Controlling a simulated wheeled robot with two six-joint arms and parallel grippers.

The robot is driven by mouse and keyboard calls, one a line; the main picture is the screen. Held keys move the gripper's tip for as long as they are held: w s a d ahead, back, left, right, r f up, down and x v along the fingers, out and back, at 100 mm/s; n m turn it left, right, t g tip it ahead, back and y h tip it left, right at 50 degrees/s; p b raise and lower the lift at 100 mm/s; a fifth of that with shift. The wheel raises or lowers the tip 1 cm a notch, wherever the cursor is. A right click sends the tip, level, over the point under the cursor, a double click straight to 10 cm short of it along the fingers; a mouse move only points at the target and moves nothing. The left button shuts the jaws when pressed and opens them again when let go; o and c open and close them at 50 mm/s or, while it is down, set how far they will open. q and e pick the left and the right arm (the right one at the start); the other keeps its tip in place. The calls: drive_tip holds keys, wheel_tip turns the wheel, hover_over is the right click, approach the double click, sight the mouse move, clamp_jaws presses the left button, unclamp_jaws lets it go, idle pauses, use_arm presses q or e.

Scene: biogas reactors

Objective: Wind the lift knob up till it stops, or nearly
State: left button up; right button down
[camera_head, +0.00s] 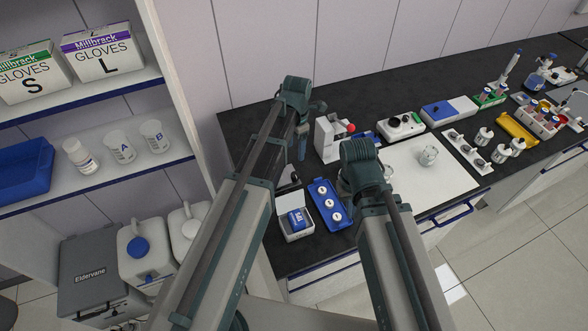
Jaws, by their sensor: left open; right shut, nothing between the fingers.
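No part can be clearly made out as the lift knob in this small view. A white bench device with a red ball knob (351,128) stands at the back of the dark bench, between my two wrists. Another pale item (289,180) is mostly hidden behind my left arm. My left gripper (302,150) is open and points down over the bench, left of the white device; I see nothing held in it. My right gripper (345,186) is shut and empty, low over the bench right of the blue tray; my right wrist hides most of it.
A blue tray (318,187) with several white-topped items and a white box (298,232) with a blue pack stand at the front left. Instruments and racks crowd the right. A shelf unit (178,148) stands left.

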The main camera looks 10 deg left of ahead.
sight(295, 174)
use_arm(q)
wheel_tip(295, 174, down, 14)
drive_tip(key=b, duration=1.3)
drive_tip(key=shift+w+a+r, duration=0.1)
drive_tip(key=shift+w, duration=0.05)
use_arm(e)
wheel_tip(295, 174, down, 14)
drive_tip(key=shift+r, duration=0.15)
use_arm(q)
drive_tip(key=shift+r, duration=0.1)
clamp_jaws()
